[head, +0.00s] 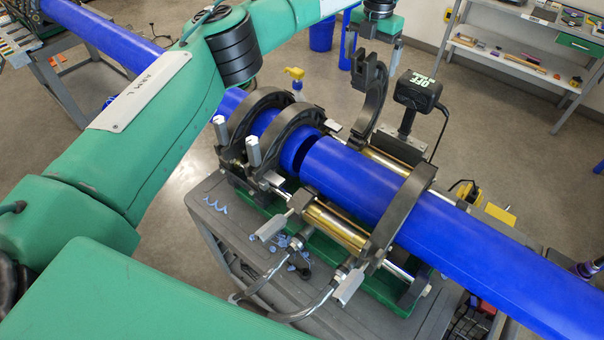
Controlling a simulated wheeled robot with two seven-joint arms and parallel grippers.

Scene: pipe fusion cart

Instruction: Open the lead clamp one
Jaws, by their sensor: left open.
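The fusion machine (337,228) sits on a grey cart (212,203) and holds two blue pipes, with a narrow gap between their ends. Two dark clamps (255,107) arch over the left pipe (266,120). Another clamp (400,217) arches over the right pipe (440,225). One clamp half (374,92) stands swung up, off the pipe. I cannot tell which is lead clamp one. My left gripper (371,52) is at the top, open, its fingers by the upper end of the raised clamp half; contact is unclear. My right gripper is not in view.
A black box marked OFF (418,90) stands on a post behind the machine. A yellow-topped bottle (295,80) stands behind the clamps. A white shelf (505,60) is at the back right. Open floor lies between.

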